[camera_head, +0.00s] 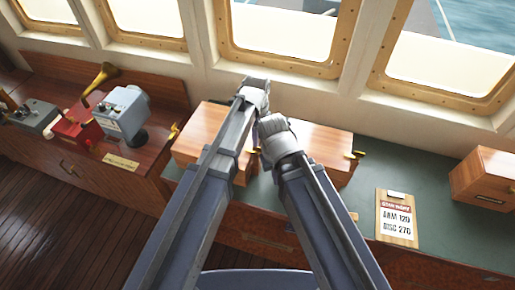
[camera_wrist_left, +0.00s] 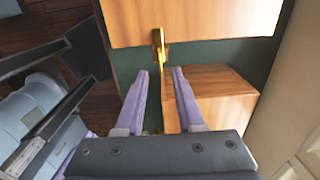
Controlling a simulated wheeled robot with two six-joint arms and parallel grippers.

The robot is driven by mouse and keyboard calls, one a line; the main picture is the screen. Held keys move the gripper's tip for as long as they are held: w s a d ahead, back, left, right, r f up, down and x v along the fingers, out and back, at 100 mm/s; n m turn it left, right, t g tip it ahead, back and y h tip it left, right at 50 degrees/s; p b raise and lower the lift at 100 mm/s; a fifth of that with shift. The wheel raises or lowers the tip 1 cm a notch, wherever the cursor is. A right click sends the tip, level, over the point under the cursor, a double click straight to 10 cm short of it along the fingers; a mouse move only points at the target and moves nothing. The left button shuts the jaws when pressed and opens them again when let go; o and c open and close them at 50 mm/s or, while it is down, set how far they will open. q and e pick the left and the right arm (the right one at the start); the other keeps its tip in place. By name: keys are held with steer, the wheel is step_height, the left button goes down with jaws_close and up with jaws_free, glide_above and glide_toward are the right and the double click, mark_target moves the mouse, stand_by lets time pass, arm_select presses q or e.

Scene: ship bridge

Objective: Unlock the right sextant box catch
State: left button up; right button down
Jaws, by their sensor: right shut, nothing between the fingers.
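Two wooden boxes stand on the green worktop in the head view, a left one (camera_head: 205,131) and a middle one (camera_head: 322,151), with small brass catches. One brass catch (camera_head: 355,154) is at the middle box's right end; I cannot tell which box is the sextant box. My left gripper (camera_head: 258,84) is over the gap between these boxes. In the left wrist view its fingers (camera_wrist_left: 160,72) are apart, with a brass catch (camera_wrist_left: 158,45) just ahead of and between the tips, not visibly gripped. My right gripper (camera_head: 275,126) is shut and empty, just below the left.
Another wooden box (camera_head: 485,178) stands at the right. A card (camera_head: 396,218) reading ARM 120, DISC 270 lies on the worktop (camera_head: 420,180). Instruments and a brass horn (camera_head: 100,78) stand on the left console. Windows line the back wall.

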mark_target(253, 149)
arm_select(q)
step_height(253, 149, down, 6)
steer(key=b, duration=0.4)
steer(key=shift+r, duration=0.25)
steer(key=shift+r, duration=0.1)
steer(key=shift+c, duration=0.2)
jaws_close()
